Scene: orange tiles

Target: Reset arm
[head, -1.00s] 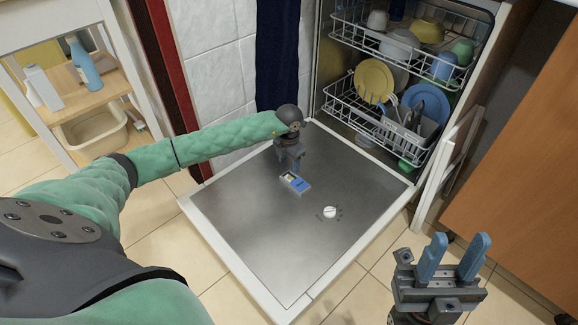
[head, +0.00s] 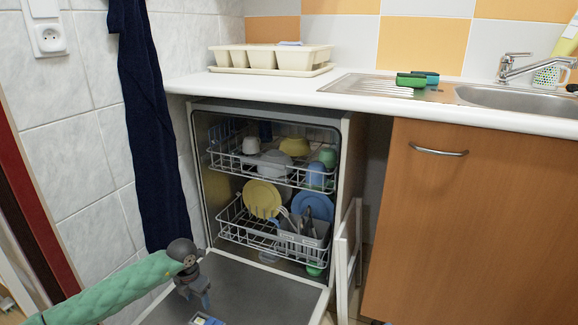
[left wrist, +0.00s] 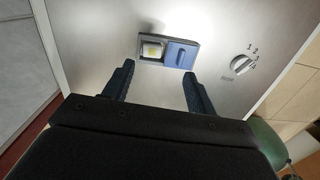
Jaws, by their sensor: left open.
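My left gripper (head: 203,298) is open and empty above the lowered dishwasher door (head: 255,290). In the left wrist view its two dark fingers (left wrist: 158,78) are spread apart, pointing at the door's inner face. In front of them is the detergent dispenser (left wrist: 152,50), with a pale yellowish piece in its compartment. Its blue lid (left wrist: 180,54) lies open beside the compartment. The dispenser (head: 207,320) shows only partly at the bottom of the head view. My right gripper is not in view.
The dishwasher holds an upper rack (head: 250,165) and a lower rack (head: 250,230) with dishes. A dark blue towel (head: 150,130) hangs at the left. A white dish drainer (head: 275,60) stands on the counter (head: 420,110). A dial (left wrist: 240,65) is right of the dispenser.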

